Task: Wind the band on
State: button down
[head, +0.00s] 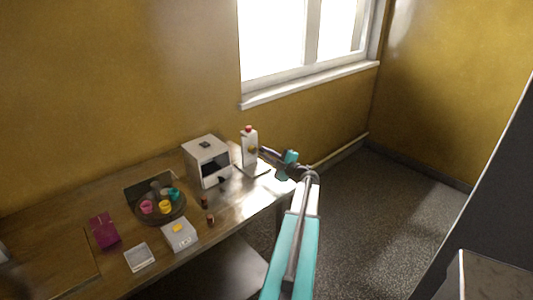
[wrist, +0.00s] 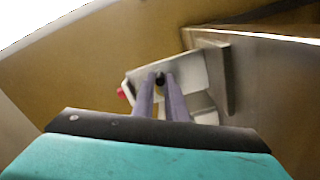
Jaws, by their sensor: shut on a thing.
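A white upright unit with a red top (head: 249,143) stands near the table's right end, on a flat base. It also shows in the wrist view (wrist: 193,70), with its red part (wrist: 121,92) at the left. My gripper (head: 260,151) reaches it from the right. In the wrist view my two fingers (wrist: 162,84) are shut on a small dark knob (wrist: 160,77) on the unit's face. The fingers hide most of the knob. A white box machine with a dark front opening (head: 208,161) stands left of the unit. I cannot make out a band.
A round dark tray (head: 163,219) carries pink, yellow and teal cups. Open floor lies to the right.

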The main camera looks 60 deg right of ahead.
jog(key=c, duration=1.8)
grip_release()
jog(key=shift+o, duration=0.2)
jog(key=shift+s, duration=0.15)
jog(key=b+v, duration=0.4)
jog(key=v, duration=0.8)
jog(key=shift+s+a, duration=0.15)
jog(key=shift+s, duration=0.2)
jog(key=shift+s+a, duration=0.1)
jog(key=shift+s, duration=0.3)
jog(key=shift+s, duration=0.1)
